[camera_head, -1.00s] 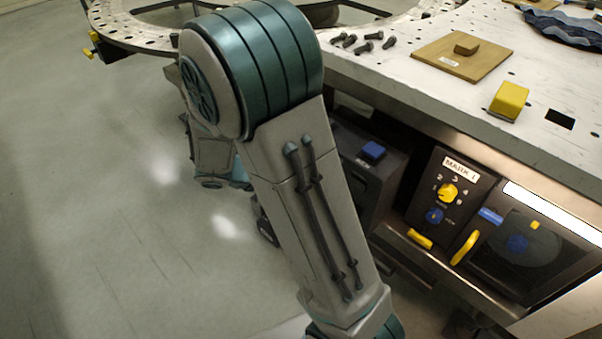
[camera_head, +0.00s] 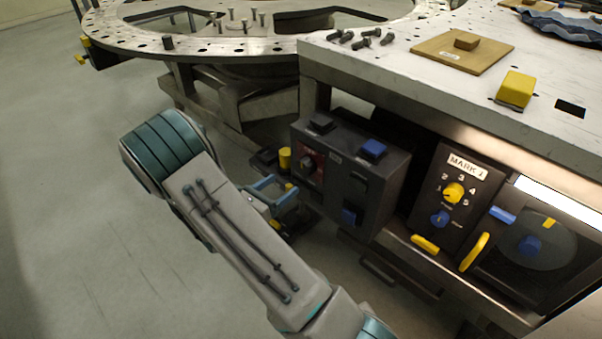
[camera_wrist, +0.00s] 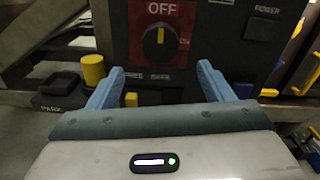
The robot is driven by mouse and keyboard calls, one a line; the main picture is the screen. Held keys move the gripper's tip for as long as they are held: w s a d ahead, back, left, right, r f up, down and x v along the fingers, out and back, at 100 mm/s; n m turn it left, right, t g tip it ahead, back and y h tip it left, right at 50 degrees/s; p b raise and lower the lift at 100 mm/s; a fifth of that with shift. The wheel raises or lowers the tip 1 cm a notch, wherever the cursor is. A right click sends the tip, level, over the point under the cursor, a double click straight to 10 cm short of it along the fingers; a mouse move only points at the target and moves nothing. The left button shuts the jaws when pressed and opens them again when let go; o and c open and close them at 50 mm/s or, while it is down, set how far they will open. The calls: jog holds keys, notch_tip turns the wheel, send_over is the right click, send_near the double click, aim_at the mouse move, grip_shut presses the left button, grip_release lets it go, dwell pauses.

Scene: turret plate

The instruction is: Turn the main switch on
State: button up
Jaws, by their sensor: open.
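The main switch (camera_wrist: 160,40) is a round black knob on a red plate, with OFF above it and ON at its right. Its yellow pointer points up at OFF. It also shows in the head view (camera_head: 312,168) on the left face of a dark box (camera_head: 372,197). My gripper (camera_wrist: 159,68) is open and empty, its two blue fingers facing the box from just below the knob, one to each side. They appear apart from the knob. In the head view my gripper (camera_head: 277,190) is just left of and below the switch.
A yellow cylinder (camera_wrist: 93,69) stands left of the switch, near a black PARK block (camera_wrist: 62,88). The MARK 1 panel (camera_head: 453,195) is to the right. Open floor lies left.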

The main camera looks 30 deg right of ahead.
aim_at(302, 171)
jog(key=b+x, duration=0.1)
jog(key=x, duration=0.8)
jog(key=shift+s, duration=0.1)
jog(key=c, duration=1)
